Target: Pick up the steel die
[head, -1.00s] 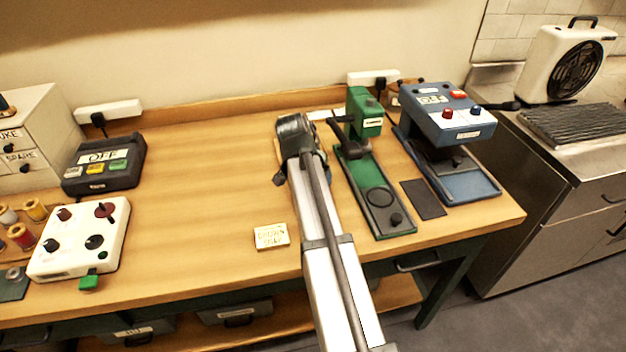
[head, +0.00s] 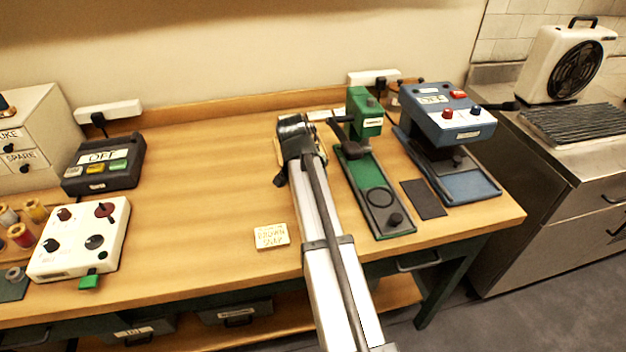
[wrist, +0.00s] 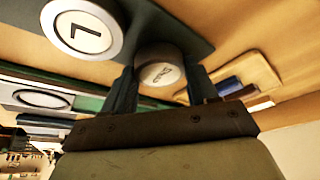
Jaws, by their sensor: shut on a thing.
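A short round metal piece with a marked pale end face, which I take to be the steel die (wrist: 158,72), sits between the two fingers of my gripper (wrist: 161,80) in the wrist view. The fingers are shut on its sides. Beside it, a second round piece with a marked white face (wrist: 82,29) stands on a dark grey mat (wrist: 165,22). In the head view my gripper (head: 293,138) is over the middle of the table, left of the green press. My own arm hides the fingers and the die there.
The green hand press (head: 368,170) stands close to the right of my arm, with a dark pad (head: 423,198) and a blue machine (head: 445,125) beyond. A small lettered card (head: 270,236) lies left of my arm. The table's left middle is clear up to the white control box (head: 80,240).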

